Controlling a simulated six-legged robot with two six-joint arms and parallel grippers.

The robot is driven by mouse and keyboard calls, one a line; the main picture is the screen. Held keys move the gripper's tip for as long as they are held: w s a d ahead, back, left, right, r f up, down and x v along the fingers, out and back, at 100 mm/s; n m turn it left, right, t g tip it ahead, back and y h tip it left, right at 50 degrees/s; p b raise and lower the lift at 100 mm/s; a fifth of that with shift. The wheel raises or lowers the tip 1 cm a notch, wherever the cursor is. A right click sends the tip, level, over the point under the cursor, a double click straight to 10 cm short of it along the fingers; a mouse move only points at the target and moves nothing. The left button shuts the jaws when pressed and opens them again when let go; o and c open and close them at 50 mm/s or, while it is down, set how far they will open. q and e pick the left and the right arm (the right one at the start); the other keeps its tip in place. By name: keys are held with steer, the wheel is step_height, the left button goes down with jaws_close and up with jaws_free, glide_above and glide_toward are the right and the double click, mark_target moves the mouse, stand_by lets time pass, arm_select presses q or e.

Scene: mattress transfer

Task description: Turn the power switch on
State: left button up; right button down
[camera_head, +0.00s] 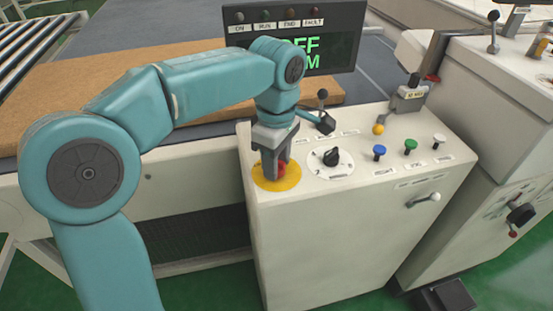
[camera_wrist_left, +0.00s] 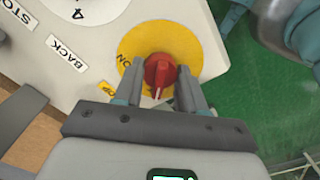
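The power switch is a red rotary knob (camera_head: 281,169) on a round yellow plate (camera_head: 273,184) at the front left corner of the cream control cabinet. In the left wrist view the knob (camera_wrist_left: 160,72) has a white line facing my gripper. An ON label is readable on the yellow plate (camera_wrist_left: 187,45). My left gripper (camera_head: 273,167) points down over the switch. Its two fingers (camera_wrist_left: 160,85) stand on either side of the knob, close against it, and appear closed on it. My left gripper partly hides the knob in the head view. My right gripper is not in view.
A black selector (camera_head: 331,158) sits just right of the switch. Blue (camera_head: 379,151), green (camera_head: 410,145) and white buttons and a yellow-knobbed lever (camera_head: 379,129) are further right. A dark display (camera_head: 335,45) stands behind, partly hidden, showing green letters. A brown mattress (camera_head: 70,95) lies behind my left arm.

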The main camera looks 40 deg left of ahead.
arm_select(q)
steer(key=shift+c, duration=1.4)
steer(key=shift+m, duration=0.3)
steer(key=m+p, duration=0.2)
steer(key=shift+r+m, duration=0.2)
steer(key=shift+m, duration=0.2)
steer(key=m+p, duration=0.2)
steer(key=m, duration=0.2)
steer(key=m+p, duration=0.2)
steer(key=m, duration=0.3)
steer(key=shift+m, duration=0.4)
steer(key=m+p, duration=0.2)
steer(key=m, duration=0.2)
steer(key=shift+f+m, duration=0.1)
steer(key=shift+m, duration=0.2)
steer(key=shift+w, duration=0.1)
steer(key=o, duration=1.1)
steer(key=shift+c, duration=0.2)
